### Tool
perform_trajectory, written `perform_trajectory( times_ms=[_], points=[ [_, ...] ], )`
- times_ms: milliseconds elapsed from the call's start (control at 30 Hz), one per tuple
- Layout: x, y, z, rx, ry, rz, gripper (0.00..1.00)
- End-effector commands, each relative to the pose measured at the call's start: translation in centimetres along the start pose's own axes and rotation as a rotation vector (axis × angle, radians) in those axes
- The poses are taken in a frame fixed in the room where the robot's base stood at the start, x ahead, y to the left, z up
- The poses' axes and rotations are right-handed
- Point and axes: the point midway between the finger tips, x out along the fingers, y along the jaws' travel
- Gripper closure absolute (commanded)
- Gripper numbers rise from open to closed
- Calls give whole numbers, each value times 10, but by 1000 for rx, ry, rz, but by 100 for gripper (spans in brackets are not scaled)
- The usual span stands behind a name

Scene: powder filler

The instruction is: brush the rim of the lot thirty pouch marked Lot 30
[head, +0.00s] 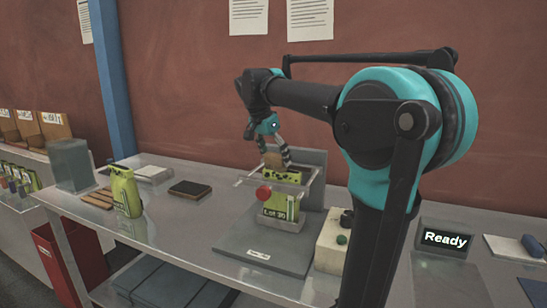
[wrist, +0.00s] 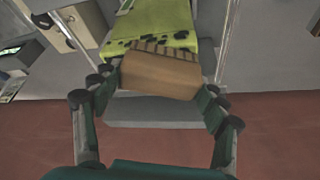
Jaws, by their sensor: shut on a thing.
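The green pouch marked Lot 30 (head: 278,212) stands upright on the grey filler base, behind a clear guard with a red knob. Dark specks lie along its top rim, clearer in the wrist view, where the pouch (wrist: 168,18) is at the top. My gripper (head: 271,157) is above the pouch and shut on a tan wooden brush (wrist: 158,77). The brush's bristles point at the speckled rim and overlap it in the wrist view; I cannot tell whether they touch. In the head view the brush (head: 273,161) is small and partly hidden by the fingers.
Another green pouch (head: 126,192) stands on the bench to the left, near a dark flat pad (head: 190,188). A beige control box (head: 333,240) is right of the filler. A sign reading Ready (head: 445,239) stands further right.

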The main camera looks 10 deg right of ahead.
Motion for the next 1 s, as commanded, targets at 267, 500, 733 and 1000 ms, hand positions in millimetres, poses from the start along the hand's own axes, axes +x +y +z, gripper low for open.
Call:
perform_trajectory(
  times_ms=[267, 500, 733, 1000],
  points=[
    [0, 0, 0, 0, 0, 0, 50],
    [1, 6, -2, 0, 0, 0, 50],
    [3, 14, -5, 1, 0, 0, 50],
    [5, 21, -7, 0, 0, 0, 50]
  ],
)
